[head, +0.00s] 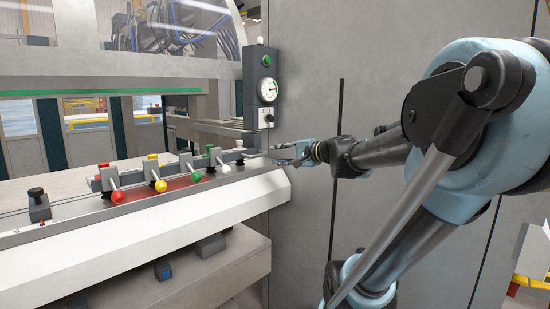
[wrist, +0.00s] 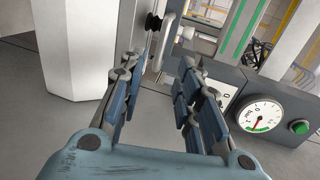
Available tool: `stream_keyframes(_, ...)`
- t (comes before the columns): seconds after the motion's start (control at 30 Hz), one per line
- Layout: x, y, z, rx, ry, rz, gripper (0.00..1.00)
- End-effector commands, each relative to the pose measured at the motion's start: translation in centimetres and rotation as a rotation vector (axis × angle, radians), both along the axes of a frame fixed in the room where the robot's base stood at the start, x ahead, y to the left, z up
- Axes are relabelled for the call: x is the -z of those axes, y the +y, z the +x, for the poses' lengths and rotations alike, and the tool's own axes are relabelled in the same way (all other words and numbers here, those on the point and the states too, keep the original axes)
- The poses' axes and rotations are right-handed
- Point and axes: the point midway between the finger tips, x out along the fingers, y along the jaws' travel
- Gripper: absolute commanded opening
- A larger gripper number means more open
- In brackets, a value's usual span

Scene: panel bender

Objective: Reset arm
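My arm comes in from the right in the head view, and my gripper (head: 283,153) is at the right end of the lever panel (head: 150,195). It is just right of the white-knobbed lever (head: 239,143). In the wrist view my gripper (wrist: 157,72) has its two blue-padded fingers apart with nothing held between them. A white lever with a dark base (wrist: 153,21) shows beyond the fingertips. I cannot tell in the head view whether a fingertip touches the lever.
Red (head: 117,197), yellow (head: 160,186) and green (head: 197,177) lever knobs line the panel to the left. A gauge box (head: 262,75) stands just above my gripper. A grey wall (head: 310,220) is behind my arm.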

Motion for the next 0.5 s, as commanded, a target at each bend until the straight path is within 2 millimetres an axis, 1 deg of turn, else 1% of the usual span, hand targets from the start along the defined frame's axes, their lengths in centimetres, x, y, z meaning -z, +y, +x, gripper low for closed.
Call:
stream_keyframes(0.13,-0.04,-0.26,-0.32,-0.001,0.000,0.000,0.31)
stream_keyframes(0.4,-0.05,-0.28,-0.34,-0.001,0.000,0.000,0.31)
stream_keyframes(0.5,0.26,-0.26,-0.56,-0.006,0.001,-0.013,0.31)
